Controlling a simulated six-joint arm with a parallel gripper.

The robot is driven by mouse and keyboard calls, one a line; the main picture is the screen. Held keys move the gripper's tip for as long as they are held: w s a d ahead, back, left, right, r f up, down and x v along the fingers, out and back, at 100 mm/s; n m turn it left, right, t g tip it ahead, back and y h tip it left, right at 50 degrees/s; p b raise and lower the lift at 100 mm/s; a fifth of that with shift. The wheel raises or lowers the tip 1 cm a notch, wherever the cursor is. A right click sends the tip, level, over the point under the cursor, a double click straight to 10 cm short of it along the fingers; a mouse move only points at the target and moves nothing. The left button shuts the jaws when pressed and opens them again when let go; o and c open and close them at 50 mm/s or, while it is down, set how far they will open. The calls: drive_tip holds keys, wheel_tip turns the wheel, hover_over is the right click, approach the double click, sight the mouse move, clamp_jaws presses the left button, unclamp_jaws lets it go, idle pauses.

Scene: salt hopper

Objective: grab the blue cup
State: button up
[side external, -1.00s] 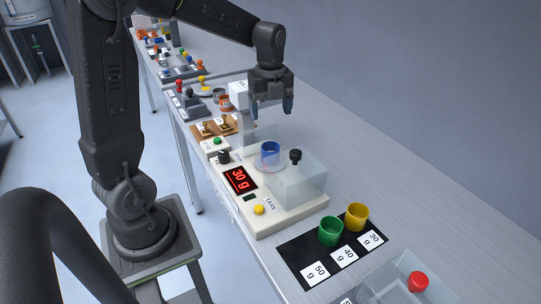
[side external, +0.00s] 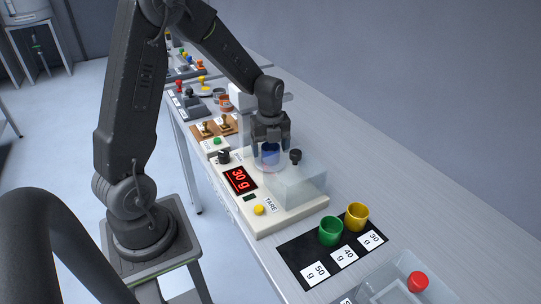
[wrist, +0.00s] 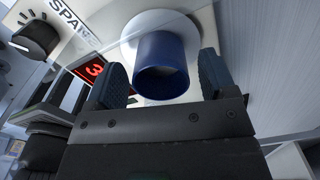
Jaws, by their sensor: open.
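The blue cup (side external: 270,156) stands upright on the round pan of the scale. It also shows in the wrist view (wrist: 161,60), with its open mouth facing my camera. My gripper (side external: 271,143) is open and points down at the cup from above. In the wrist view one finger (wrist: 112,84) is on the left of the cup and the other (wrist: 213,72) on its right, with a gap on each side. The scale's red display (side external: 240,179) reads 30 g.
A clear cover with a black knob (side external: 295,156) stands right beside the cup on the scale (side external: 290,214). A green cup (side external: 331,231) and a yellow cup (side external: 356,216) stand on a black labelled mat (side external: 302,262). A clear bin with a red knob (side external: 418,281) is at the front.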

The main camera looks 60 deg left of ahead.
drive_tip(key=shift+f, duration=0.9)
drive_tip(key=shift+c, duration=0.2)
